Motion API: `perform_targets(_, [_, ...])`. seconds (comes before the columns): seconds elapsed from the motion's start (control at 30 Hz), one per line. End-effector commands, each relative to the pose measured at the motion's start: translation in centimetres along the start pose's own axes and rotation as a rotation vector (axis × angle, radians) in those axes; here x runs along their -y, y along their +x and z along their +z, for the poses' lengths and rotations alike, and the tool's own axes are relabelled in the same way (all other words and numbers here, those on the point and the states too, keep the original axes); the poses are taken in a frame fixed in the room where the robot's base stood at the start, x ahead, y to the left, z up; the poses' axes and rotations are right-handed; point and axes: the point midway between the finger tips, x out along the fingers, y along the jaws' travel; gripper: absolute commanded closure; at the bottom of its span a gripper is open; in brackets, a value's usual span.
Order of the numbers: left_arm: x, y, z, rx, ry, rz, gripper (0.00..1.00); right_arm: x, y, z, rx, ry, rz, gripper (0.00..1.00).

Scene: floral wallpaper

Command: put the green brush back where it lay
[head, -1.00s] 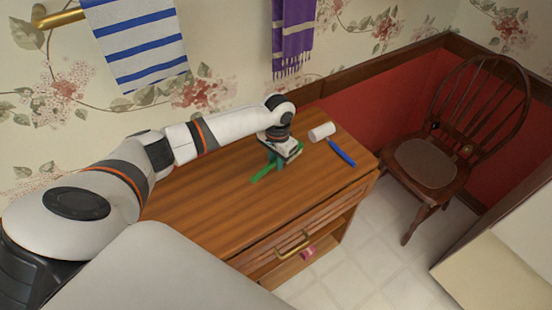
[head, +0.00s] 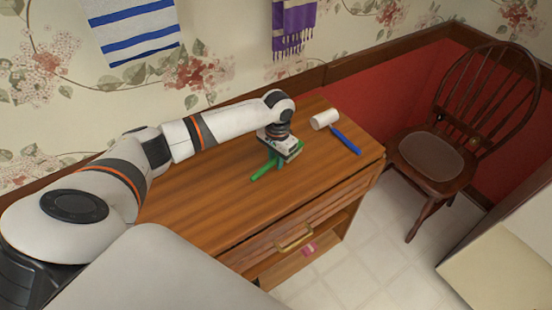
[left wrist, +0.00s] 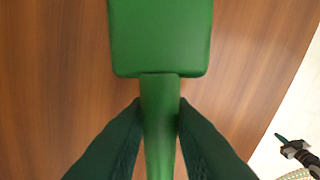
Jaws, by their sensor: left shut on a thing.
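The green brush (head: 262,173) is over the wooden cabinet top in the head view, its handle pointing to the lower left. My left gripper (head: 278,161) points down and is shut on it. In the left wrist view the brush's broad green head (left wrist: 160,38) is at the top, and its narrow handle runs down between the dark green fingers (left wrist: 160,122). I cannot tell whether the brush touches the wood. A small dark part with a teal tip (left wrist: 298,150), probably my right gripper, is at the right edge there; its opening is unclear.
A blue-handled tool (head: 345,140) with a white cylindrical head lies right of the gripper on the cabinet top (head: 200,205). The cabinet's left part is clear. A brass-handled drawer (head: 295,238) is below, with a pink item (head: 309,249) beneath. A wooden chair (head: 432,160) stands at right.

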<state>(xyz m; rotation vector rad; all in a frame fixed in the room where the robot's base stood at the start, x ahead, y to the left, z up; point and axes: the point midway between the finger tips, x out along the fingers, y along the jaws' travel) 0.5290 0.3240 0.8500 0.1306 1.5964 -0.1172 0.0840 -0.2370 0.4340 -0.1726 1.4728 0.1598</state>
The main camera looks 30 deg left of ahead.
Motion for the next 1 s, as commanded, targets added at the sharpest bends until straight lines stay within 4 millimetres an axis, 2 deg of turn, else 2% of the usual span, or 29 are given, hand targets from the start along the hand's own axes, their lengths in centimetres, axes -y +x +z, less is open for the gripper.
perform_targets(0.8, [0.1,1.1,0.1,0.001,0.001,-0.001,1.00,-0.2,0.2,0.0,0.001,-0.001,0.002,1.00])
perform_targets(0.83, [0.1,1.0,0.1,0.001,0.001,-0.001,0.74,-0.2,0.1,0.0,0.001,-0.001,0.002,1.00])
perform_targets(0.97, [0.0,1.0,0.1,0.001,0.001,-0.001,0.54,-0.2,0.1,0.0,0.001,-0.001,0.003,1.00])
perform_targets(1.0, [0.0,1.0,0.1,0.001,0.001,-0.001,0.54,-0.3,0.1,0.0,0.001,-0.001,0.003,1.00])
